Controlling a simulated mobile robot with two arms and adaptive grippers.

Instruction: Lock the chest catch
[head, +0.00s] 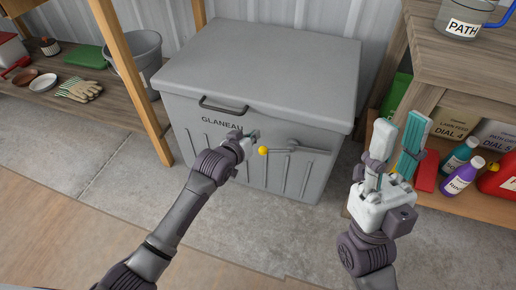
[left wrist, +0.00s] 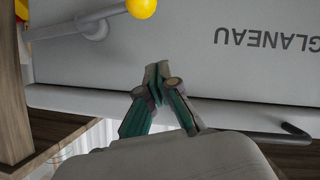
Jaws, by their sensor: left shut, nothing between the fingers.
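The grey chest (head: 270,60) stands against the wall with its lid down. Its catch (head: 293,146) is a grey lever on the front face with a yellow ball knob (head: 263,151) at its left end. The knob also shows at the top of the left wrist view (left wrist: 142,8), with the lever (left wrist: 95,27) beside it. My left gripper (head: 250,136) is at the chest front, just left of and above the knob, apart from it. Its fingertips (left wrist: 155,84) are together and empty. My right gripper (head: 397,128) is open and empty, to the chest's right, fingers pointing up.
A wooden shelf (head: 465,65) with bottles (head: 461,152) stands close on the right. A grey bucket (head: 137,58) and gloves (head: 79,89) are on the left. The floor in front is clear.

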